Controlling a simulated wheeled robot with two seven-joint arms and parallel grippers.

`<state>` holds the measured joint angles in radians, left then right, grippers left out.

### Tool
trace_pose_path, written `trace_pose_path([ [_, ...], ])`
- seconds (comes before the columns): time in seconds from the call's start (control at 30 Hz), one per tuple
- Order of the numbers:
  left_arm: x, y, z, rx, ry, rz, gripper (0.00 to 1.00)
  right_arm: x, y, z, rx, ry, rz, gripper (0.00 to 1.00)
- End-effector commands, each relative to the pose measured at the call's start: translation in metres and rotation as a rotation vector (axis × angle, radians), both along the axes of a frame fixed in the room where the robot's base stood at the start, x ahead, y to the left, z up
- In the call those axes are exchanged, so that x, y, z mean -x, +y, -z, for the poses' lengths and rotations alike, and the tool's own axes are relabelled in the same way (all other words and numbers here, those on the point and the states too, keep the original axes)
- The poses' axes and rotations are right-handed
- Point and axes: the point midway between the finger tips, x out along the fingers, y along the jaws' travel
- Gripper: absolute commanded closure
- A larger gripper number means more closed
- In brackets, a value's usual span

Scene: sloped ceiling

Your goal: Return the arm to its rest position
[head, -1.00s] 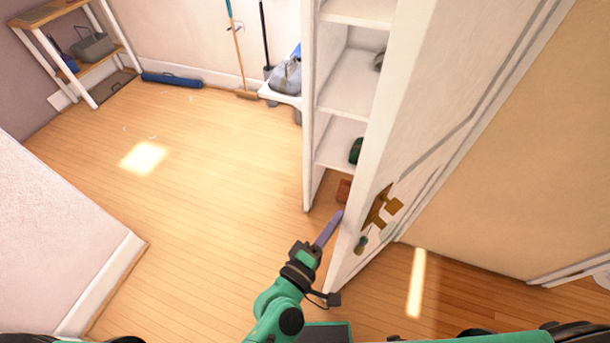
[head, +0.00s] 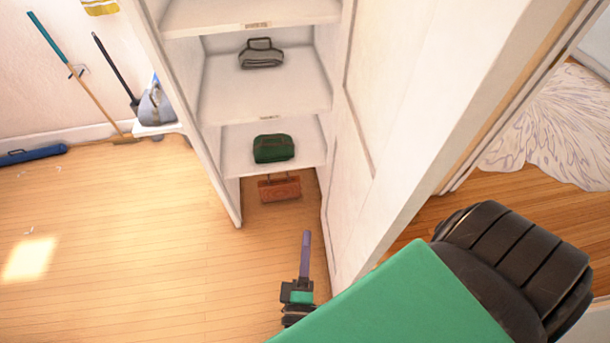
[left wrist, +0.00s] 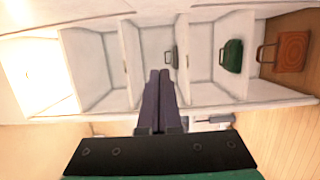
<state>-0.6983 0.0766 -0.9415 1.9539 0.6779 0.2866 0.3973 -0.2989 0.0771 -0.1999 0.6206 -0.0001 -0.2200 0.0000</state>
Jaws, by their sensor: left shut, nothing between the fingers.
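My left gripper (head: 306,236) is at the bottom middle of the head view, its purple fingers pointing up the picture toward the open shelf unit. In the left wrist view its two fingers (left wrist: 158,76) lie together, shut and empty, in front of the shelves. The fingers hold nothing and appear apart from the bags. A large green and black link of my own arm fills the lower right of the head view and hides part of the floor. My right gripper is not in view.
The white shelf unit (head: 231,165) holds a grey bag (head: 262,54), a green bag (head: 273,149) and, at the bottom, a brown case (head: 279,188). Its open white door (head: 385,110) stands to the right. A broom (head: 72,75) leans at the left wall.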

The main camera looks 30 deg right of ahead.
Motion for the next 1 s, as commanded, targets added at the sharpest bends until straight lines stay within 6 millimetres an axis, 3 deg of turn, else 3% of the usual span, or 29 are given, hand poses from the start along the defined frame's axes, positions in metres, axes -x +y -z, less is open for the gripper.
trace_pose_path([
  [0.13, 0.012, 0.009, 0.003, -0.002, 0.001, 0.002, 1.00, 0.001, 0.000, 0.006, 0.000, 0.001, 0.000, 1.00],
  [0.4, 0.056, 0.040, 0.003, -0.001, 0.003, 0.003, 1.00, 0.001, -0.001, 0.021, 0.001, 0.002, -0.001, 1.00],
  [0.8, 0.061, 0.044, 0.001, -0.003, -0.001, 0.001, 1.00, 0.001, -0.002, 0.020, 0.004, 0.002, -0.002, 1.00],
  [0.87, 0.060, 0.044, 0.010, -0.037, -0.009, 0.013, 1.00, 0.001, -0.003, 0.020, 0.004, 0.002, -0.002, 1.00],
  [0.9, 0.060, 0.045, 0.024, -0.085, -0.020, 0.030, 1.00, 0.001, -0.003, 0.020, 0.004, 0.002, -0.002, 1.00],
  [0.97, 0.058, 0.048, 0.057, -0.199, -0.044, 0.069, 1.00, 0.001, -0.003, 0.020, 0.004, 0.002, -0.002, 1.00],
  [1.0, 0.056, 0.054, 0.086, -0.301, -0.059, 0.103, 1.00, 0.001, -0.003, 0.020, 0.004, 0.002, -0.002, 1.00],
])
